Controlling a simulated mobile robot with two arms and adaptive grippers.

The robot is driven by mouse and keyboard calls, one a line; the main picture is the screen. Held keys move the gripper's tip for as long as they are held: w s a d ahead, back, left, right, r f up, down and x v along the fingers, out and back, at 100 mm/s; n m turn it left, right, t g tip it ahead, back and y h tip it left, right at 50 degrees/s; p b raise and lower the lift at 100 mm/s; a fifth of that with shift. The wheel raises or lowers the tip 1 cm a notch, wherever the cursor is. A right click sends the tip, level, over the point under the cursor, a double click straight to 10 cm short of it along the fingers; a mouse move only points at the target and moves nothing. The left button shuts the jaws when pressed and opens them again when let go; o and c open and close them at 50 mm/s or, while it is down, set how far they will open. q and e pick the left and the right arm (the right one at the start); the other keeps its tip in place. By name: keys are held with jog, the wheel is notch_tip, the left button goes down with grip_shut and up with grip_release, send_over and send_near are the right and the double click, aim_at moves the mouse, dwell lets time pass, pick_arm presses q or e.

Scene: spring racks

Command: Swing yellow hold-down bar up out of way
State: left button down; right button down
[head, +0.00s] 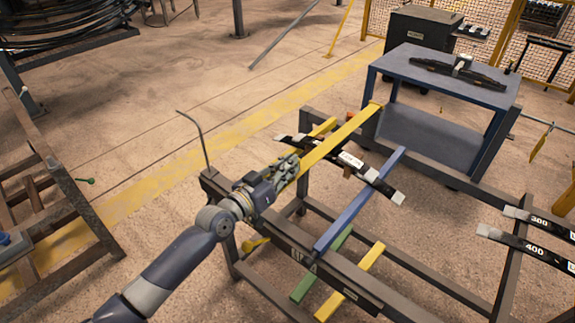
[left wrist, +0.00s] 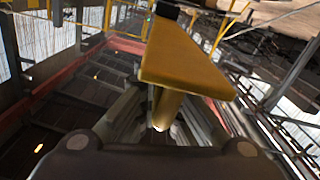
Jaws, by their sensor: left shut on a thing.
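The yellow hold-down bar (head: 335,146) runs from the near left of the rack up to the far right, over the dark springs. My left gripper (head: 287,172) is shut on its near left end. In the left wrist view the yellow bar (left wrist: 182,62) fills the upper middle, between the fingers of my left gripper (left wrist: 160,118). A dark leaf spring (head: 370,174) with pale ends lies across the rack, passing under the bar. The rack (head: 425,281) is a dark steel frame. My right gripper is not in view.
A blue bar (head: 360,200) and a lower yellow bar (head: 352,281) cross the rack. Springs marked 300 (head: 540,219) and 400 (head: 530,246) lie at right. A blue table (head: 440,75) stands behind. A bent rod (head: 196,135) rises at the rack's left corner.

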pick_arm(q)
jog(key=shift+g+y, duration=0.4)
jog(key=shift+g, duration=0.2)
jog(key=r+p, duration=0.6)
jog(key=p, duration=0.1)
jog(key=w+r+p, duration=0.1)
jog(key=r+p, duration=0.2)
jog(key=p, duration=0.1)
jog(key=shift+w+d, duration=0.1)
jog(key=shift+d, duration=0.25)
jog(key=w+d+r+g+y+p, duration=0.1)
jog(key=w+d+r+p, duration=0.1)
jog(key=r, duration=0.4)
jog(key=w+d+r+g+y+p, duration=0.1)
jog(key=w+d+r+g+p, duration=0.1)
jog(key=r+p, duration=0.3)
jog(key=w+d+r+g+y+p, duration=0.1)
jog(key=w+r+p, duration=0.3)
jog(key=r, duration=0.5)
jog(key=shift+w+d, duration=0.25)
jog(key=shift+d, duration=0.4)
jog(key=shift+f, duration=0.1)
jog(key=c, duration=1.8)
grip_release()
